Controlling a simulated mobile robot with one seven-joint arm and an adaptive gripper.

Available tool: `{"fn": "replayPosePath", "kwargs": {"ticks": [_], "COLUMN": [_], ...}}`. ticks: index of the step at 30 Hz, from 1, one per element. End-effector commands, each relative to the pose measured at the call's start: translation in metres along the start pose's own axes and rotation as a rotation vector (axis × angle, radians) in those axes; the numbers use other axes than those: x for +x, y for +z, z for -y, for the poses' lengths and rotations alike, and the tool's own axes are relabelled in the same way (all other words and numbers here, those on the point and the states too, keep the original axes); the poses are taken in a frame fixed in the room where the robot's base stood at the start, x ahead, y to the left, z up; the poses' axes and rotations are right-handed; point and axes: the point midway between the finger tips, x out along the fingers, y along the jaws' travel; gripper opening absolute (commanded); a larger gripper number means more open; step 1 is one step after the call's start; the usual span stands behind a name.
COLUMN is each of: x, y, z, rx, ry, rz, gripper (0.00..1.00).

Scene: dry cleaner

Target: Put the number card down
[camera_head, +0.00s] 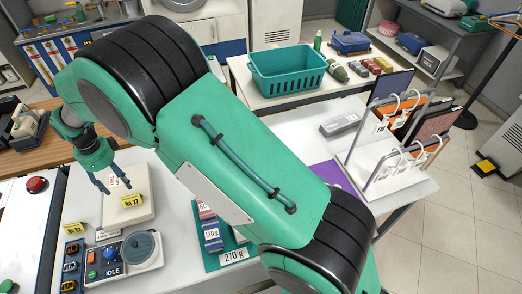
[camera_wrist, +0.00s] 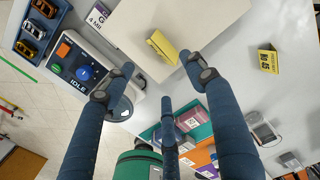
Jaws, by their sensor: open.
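A yellow number card reading No 27 (camera_head: 132,201) is on the cream board (camera_head: 112,216) on the white table at the left. It also shows in the wrist view as a small yellow folded card (camera_wrist: 162,46) on the board. My gripper (camera_head: 116,188) is over the board, its fingers spread and empty. In the wrist view, the fingertips (camera_wrist: 158,72) lie just below the card in the picture, apart from it. I cannot tell their exact height. A second yellow number card (camera_head: 74,228) is on the table left of the board; the wrist view shows it at right (camera_wrist: 268,59).
A control box marked IDLE (camera_head: 106,270) with a round grey dial is close to the board's near edge. A green mat (camera_head: 212,262) with labelled weight blocks lies to the right. A red button (camera_head: 37,184) is at left. My arm covers much of the middle.

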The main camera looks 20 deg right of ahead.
Motion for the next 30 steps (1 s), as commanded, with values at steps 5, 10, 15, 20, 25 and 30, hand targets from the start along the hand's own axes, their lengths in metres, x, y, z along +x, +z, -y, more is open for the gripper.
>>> {"fn": "replayPosePath", "kwargs": {"ticks": [5,10,15,20,25,30], "x": [-0.015,-0.048,-0.098,-0.144,-0.187,-0.224], "y": [-0.011,-0.042,-0.091,-0.144,-0.200,-0.255], "z": [0.004,0.008,0.008,0.001,-0.014,-0.036], "rx": [-0.023,-0.095,-0.212,-0.338,-0.473,-0.606], "ry": [-0.009,-0.030,-0.066,-0.107,-0.153,-0.200], "rz": [0.007,0.021,0.035,0.042,0.038,0.023], "gripper": [0.56,0.56,0.56,0.56,0.56,0.56]}}
